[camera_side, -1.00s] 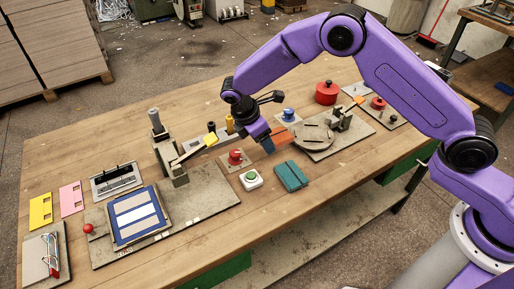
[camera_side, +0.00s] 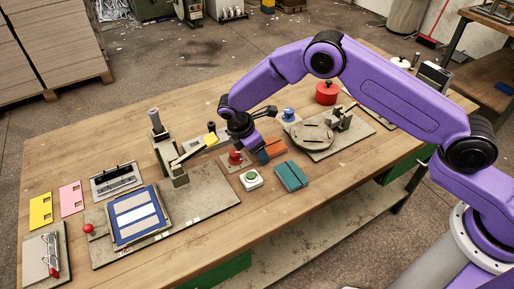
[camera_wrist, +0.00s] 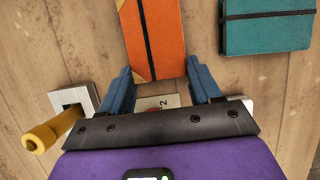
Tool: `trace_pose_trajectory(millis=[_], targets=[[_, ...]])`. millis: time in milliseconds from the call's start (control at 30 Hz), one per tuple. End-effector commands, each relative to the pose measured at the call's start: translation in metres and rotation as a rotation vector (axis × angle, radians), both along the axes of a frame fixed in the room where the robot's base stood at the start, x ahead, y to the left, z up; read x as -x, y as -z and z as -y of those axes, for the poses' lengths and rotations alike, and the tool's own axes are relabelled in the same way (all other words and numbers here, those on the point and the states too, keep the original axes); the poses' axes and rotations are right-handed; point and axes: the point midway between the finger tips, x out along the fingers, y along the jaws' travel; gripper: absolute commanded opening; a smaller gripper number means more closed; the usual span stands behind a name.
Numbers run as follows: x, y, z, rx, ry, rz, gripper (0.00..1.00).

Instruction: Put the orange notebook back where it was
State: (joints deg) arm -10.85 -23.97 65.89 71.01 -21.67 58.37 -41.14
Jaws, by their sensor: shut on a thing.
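The orange notebook (camera_side: 270,150) with a dark elastic band is held between the two blue fingers of my gripper (camera_side: 259,148). In the wrist view the notebook (camera_wrist: 158,35) reaches forward from my gripper (camera_wrist: 158,68), with a finger on each long side near its close end. It is low over the table, beside the teal notebook; I cannot tell if it touches the wood. The teal notebook (camera_side: 291,176) lies flat on the table, and it also shows in the wrist view (camera_wrist: 265,28), apart from the orange one.
A red button box (camera_side: 236,160) and a green button box (camera_side: 251,179) stand close to my gripper. A round grey plate (camera_side: 312,136) is to the right. Front right table is clear.

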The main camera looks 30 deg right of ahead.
Motion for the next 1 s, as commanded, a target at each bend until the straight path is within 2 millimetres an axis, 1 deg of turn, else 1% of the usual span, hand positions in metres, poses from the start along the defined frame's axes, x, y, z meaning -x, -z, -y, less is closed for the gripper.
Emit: trace_pose_trajectory(millis=[33,67,100,367,533,667,900,1000], targets=[[0.000,0.000,0.000,0.000,0.000,0.000,0.73],[0.000,0.000,0.000,0.000,0.000,0.000,0.82],[0.000,0.000,0.000,0.000,0.000,0.000,0.88],[0.000,0.000,0.000,0.000,0.000,0.000,0.88],[-0.001,-0.010,-0.004,-0.002,-0.001,0.003,0.88],[-0.001,-0.030,-0.012,-0.004,-0.002,0.004,0.88],[-0.001,-0.075,-0.031,-0.004,-0.002,0.004,0.88],[-0.001,-0.090,-0.037,-0.003,0.000,0.003,0.88]])
